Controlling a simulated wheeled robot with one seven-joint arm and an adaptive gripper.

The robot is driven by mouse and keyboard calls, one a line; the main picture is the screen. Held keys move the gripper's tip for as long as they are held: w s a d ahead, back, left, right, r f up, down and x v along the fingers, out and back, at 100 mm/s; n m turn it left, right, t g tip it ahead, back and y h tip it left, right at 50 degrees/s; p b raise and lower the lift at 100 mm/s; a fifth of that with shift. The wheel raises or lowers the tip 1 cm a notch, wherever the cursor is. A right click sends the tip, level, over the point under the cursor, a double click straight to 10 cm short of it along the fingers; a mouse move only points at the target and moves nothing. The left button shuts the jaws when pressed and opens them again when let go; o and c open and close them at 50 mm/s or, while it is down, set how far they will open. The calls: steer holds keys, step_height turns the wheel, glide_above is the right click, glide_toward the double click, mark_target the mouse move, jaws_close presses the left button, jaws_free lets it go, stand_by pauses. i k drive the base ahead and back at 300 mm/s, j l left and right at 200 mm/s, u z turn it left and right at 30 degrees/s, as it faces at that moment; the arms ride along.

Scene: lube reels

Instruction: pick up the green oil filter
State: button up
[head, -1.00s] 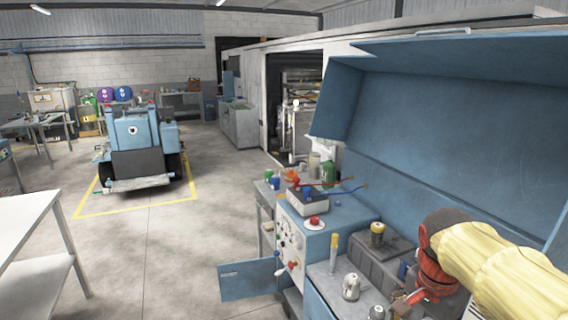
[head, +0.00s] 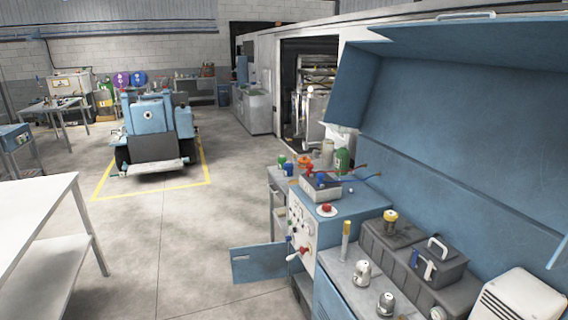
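Two green things stand at the far end of the blue workbench in the head view. One is a larger green container (head: 343,160) behind the grey tray, and the other is a small green item (head: 282,160) at the left rear. Both are small in the picture, and I cannot tell which of them, if either, is the green oil filter. My gripper is not in view.
A grey tray (head: 322,193) with red and blue parts sits on the bench (head: 345,208). Nearer are a grey toolbox (head: 437,270) and metal fittings (head: 362,272). A blue door (head: 258,264) stands open. A white table (head: 35,215) is at left, with clear floor between.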

mark_target(282, 159)
steer(key=i+j+u, duration=0.5)
steer(key=i+j, duration=0.2)
steer(key=i+j+u, duration=0.25)
steer(key=i, duration=0.25)
steer(key=i+j+u, duration=0.2)
steer(key=i, duration=0.25)
steer(key=i+u, duration=0.25)
steer(key=i, duration=0.2)
steer(key=i+j, duration=0.15)
steer(key=i, duration=0.6)
steer(key=i+j, duration=0.15)
steer(key=i, duration=0.6)
steer(key=i+j, duration=0.15)
steer(key=i, duration=0.6)
steer(key=i+l+z, duration=0.2)
steer(key=z, duration=0.25)
steer(key=i+z, duration=0.7)
steer(key=z, duration=0.25)
steer(key=i+j+z, duration=0.15)
steer(key=i+z, duration=0.15)
steer(key=z, duration=0.15)
steer(key=i+j+z, duration=0.25)
steer(key=z, duration=0.2)
steer(key=i+j+z, duration=0.15)
steer(key=i+z, duration=0.15)
steer(key=i+j+z, duration=0.15)
steer(key=z, duration=0.15)
steer(key=i+j, duration=0.05)
steer(key=i, duration=0.05)
